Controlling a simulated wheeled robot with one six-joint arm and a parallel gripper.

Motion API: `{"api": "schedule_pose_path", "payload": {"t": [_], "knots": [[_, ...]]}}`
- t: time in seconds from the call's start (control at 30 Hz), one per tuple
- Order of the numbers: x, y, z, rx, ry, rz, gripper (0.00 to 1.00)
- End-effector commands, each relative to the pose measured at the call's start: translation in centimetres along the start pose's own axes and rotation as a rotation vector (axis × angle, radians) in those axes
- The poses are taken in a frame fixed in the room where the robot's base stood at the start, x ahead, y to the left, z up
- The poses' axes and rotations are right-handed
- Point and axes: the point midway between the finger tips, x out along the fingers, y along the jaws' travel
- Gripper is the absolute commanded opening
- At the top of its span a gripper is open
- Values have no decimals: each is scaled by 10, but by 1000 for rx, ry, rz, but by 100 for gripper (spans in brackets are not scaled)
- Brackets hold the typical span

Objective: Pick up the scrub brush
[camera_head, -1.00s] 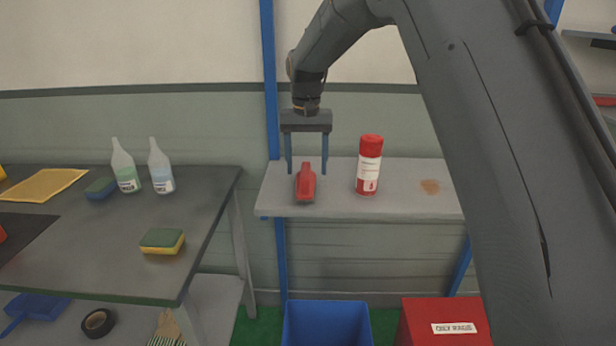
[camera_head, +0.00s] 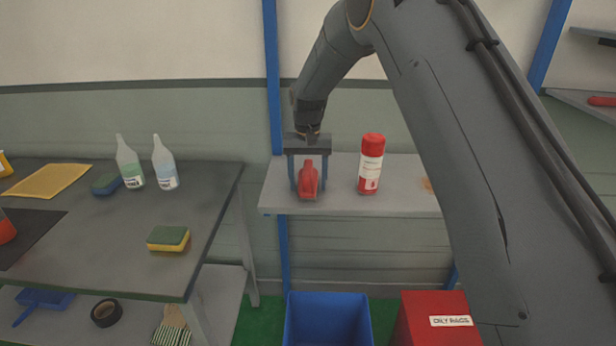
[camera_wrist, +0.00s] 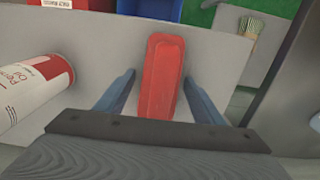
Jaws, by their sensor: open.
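The scrub brush (camera_head: 308,181), a red block-like thing with a raised handle, lies on the grey wall shelf (camera_head: 400,205). My gripper (camera_head: 308,186) is above it, pointing down, with its two blue fingers on either side of it. In the wrist view the red brush (camera_wrist: 162,75) lies between the open fingers of my gripper (camera_wrist: 160,85), with a gap on both sides. Its bristles are hidden from both views.
A red and white can (camera_head: 371,164) stands right of the brush on the shelf. A blue bin (camera_head: 328,320) and red bin (camera_head: 437,320) stand below.

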Motion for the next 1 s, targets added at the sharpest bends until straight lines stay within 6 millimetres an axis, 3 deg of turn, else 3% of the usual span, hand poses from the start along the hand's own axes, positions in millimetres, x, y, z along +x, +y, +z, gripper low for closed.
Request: {"api": "schedule_pose_path", "payload": {"t": [0.2, 0.47, 0.77, 1.0], "knots": [[1, -1, 0, -1, 0, 0, 62], [0, -1, 0, -1, 0, 0, 20], [-5, -1, -1, -2, 2, -1, 20], [-44, -1, -2, -1, 5, -2, 20]]}}
